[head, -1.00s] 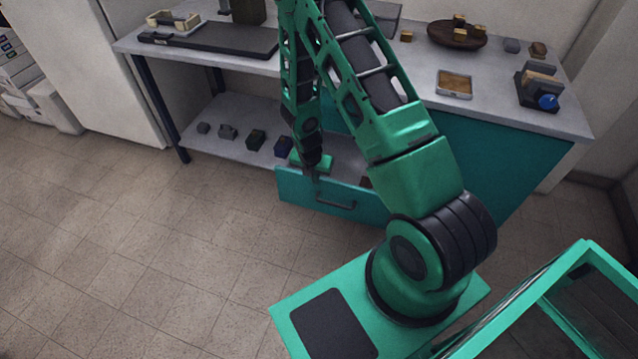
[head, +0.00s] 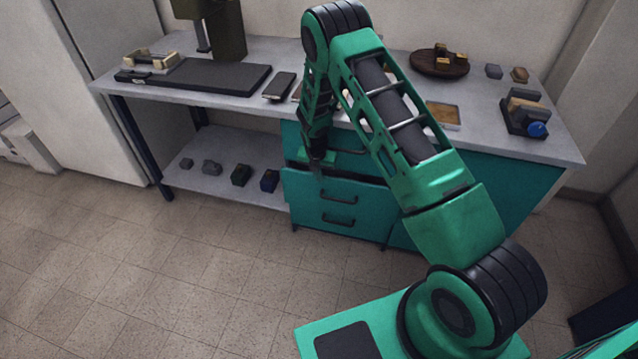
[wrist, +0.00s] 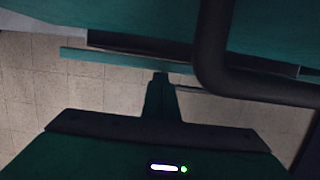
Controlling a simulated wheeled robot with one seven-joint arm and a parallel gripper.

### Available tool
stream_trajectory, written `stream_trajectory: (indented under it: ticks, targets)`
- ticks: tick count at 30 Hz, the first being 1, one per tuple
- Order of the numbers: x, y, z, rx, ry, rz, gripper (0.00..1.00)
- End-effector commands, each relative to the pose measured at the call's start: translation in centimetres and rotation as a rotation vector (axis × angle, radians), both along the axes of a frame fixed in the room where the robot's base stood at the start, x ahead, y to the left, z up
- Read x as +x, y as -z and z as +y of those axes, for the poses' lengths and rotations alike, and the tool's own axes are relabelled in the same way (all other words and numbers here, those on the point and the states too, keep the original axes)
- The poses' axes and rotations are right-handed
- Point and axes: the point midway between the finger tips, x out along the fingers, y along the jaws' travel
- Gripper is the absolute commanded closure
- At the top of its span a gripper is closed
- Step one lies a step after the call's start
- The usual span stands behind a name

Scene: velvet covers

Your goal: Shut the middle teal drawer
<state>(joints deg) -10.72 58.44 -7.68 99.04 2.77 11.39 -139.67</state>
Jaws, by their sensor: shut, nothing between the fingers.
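The middle teal drawer (head: 305,185) is in the drawer unit under the bench. Its front stands slightly out, with a narrow dark gap along its top edge. A dark bar handle (head: 338,197) is on its front. My gripper (head: 317,168) is shut and empty, pointing down at the top of this front. The wrist view shows the closed fingers (wrist: 161,80) at a thin teal edge (wrist: 110,58), probably the drawer front; I cannot tell whether they touch. My arm hides part of the unit.
A dark handle (wrist: 213,50), likely the upper drawer's, is close to the wrist camera. Another drawer handle (head: 337,221) is below. The bench top (head: 285,105) carries a dark flat case (head: 190,75) and a round wooden board (head: 440,65). Several small blocks lie on the lower shelf (head: 215,182).

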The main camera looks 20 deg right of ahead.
Motion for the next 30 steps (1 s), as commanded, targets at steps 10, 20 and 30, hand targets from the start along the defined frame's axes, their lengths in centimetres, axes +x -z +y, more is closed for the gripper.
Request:
stream_trajectory:
  ticks: [10, 20, 30]
  targets:
    - [0.4, 0.0, -0.1, 0.000, -0.002, 0.000, 1.00]
    - [0.0, 0.0, 0.4, -0.001, -0.004, 0.001, 1.00]
    - [-2.3, -2.9, 2.6, 0.001, -0.003, -0.003, 1.00]
